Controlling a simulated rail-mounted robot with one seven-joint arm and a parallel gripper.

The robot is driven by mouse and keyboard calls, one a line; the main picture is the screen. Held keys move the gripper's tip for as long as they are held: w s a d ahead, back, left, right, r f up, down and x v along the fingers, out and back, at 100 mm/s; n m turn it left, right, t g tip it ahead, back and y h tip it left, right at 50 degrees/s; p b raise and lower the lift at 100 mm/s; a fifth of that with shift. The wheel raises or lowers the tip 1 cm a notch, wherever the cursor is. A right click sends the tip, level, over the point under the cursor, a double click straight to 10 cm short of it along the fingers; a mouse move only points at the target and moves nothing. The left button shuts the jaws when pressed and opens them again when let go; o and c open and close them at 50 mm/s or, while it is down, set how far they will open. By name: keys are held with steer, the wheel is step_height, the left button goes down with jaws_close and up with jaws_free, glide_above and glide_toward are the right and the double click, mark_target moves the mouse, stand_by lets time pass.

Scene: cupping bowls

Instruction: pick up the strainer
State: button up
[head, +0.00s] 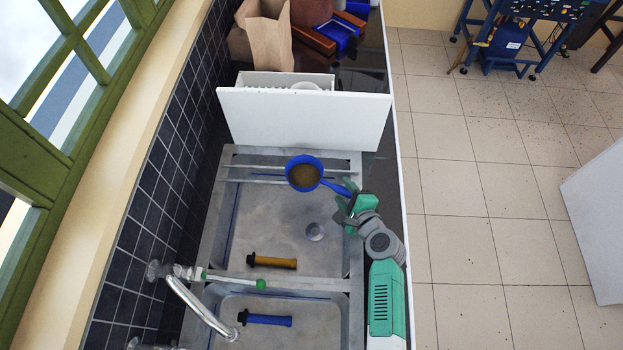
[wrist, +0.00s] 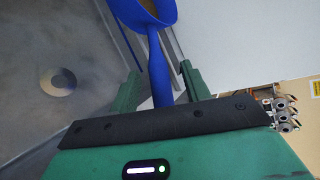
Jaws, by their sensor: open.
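The strainer (head: 304,175) has a round blue rim, a brownish mesh and a blue handle. It is at the far end of the sink, by the metal rails, with its handle pointing right and toward me. My gripper (head: 346,203) is at the handle's end. In the wrist view the blue handle (wrist: 158,68) lies between the two green fingers of my open gripper (wrist: 160,82), with a gap visible on each side. Only part of the strainer's rim (wrist: 147,14) shows at the top there. The handle's end is hidden behind the gripper body.
A white upright panel (head: 305,122) stands just beyond the strainer. The far basin (head: 275,222) holds a yellow-handled tool (head: 272,262); the near basin (head: 290,342) holds a blue-handled one (head: 266,320). A faucet (head: 193,303) reaches in from the left. A tiled wall (head: 150,195) bounds the left side.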

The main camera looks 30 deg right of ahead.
steer(key=shift+x, duration=0.8)
jaws_close()
steer(key=shift+r, duration=0.55)
steer(key=r, duration=0.1)
steer(key=p, duration=0.1)
steer(key=r, duration=0.1)
steer(key=shift+s+a+r+p, duration=0.3)
steer(key=shift+s+r+p, duration=0.05)
steer(key=shift+s, duration=0.05)
steer(key=s+a+r+p, duration=0.1)
steer(key=s+a, duration=0.7)
steer(key=s, duration=0.4)
steer(key=shift+s+a+r, duration=0.15)
steer(key=shift+s+a, duration=0.05)
steer(key=shift+a, duration=0.1)
